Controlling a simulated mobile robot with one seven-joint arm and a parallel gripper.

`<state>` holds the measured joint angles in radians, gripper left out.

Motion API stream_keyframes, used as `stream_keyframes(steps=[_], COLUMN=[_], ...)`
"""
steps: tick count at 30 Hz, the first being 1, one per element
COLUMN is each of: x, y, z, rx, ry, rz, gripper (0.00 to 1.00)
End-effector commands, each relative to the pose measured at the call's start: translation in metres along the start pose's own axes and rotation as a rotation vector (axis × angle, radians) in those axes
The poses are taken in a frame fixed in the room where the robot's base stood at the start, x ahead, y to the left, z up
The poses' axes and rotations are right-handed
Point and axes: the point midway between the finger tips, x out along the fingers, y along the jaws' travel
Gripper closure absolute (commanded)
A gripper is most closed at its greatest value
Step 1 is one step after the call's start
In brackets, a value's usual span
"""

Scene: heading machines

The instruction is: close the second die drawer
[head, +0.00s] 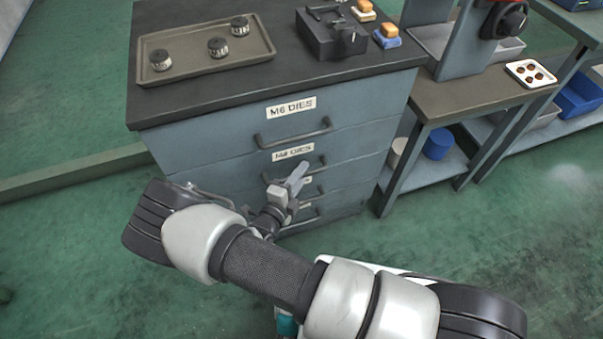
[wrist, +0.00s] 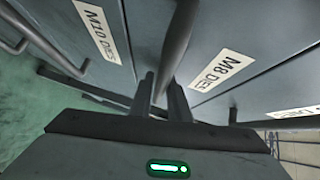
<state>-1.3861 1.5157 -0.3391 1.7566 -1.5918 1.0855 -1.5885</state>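The dark cabinet (head: 215,140) has a stack of blue-grey drawers with bar handles. The top one reads M6 DIES, and the second drawer (head: 240,165) reads M8 DIES. Its label (wrist: 222,69) is clear in the wrist view. Its front looks close to flush in the head view; I cannot tell how far it stands out. My gripper (head: 298,180) is at this drawer's handle. In the wrist view my gripper (wrist: 162,90) has its fingers close together, one on each side of the handle (wrist: 178,40). The contact is partly hidden.
A tray (head: 165,76) with dies and a dark fixture (head: 330,35) stand on the cabinet top. The M10 DIES drawer (wrist: 75,35) lies below. A bench (head: 470,95) stands to the right. Green floor is open at the left.

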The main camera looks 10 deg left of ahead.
Motion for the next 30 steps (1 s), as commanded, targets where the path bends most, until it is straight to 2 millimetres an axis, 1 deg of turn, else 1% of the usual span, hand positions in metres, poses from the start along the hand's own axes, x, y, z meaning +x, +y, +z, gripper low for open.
stream_keyframes(steps=[1, 4, 7, 18, 21, 24, 27, 30], x=[0.001, -0.009, -0.026, -0.118, -0.139, -0.155, -0.167, -0.172], y=[-0.005, -0.006, -0.005, -0.003, -0.002, -0.001, -0.001, 0.000], z=[0.003, 0.003, 0.003, 0.001, 0.001, 0.001, 0.001, 0.000], rx=[0.004, 0.004, 0.003, 0.001, 0.002, 0.002, 0.001, 0.001], ry=[-0.004, -0.005, -0.005, -0.004, -0.004, -0.002, -0.002, 0.000], rz=[-0.010, -0.009, -0.006, -0.002, -0.001, 0.000, 0.000, 0.000], gripper=[0.80, 0.80, 0.80, 0.80, 0.80, 0.80, 0.80, 0.80])
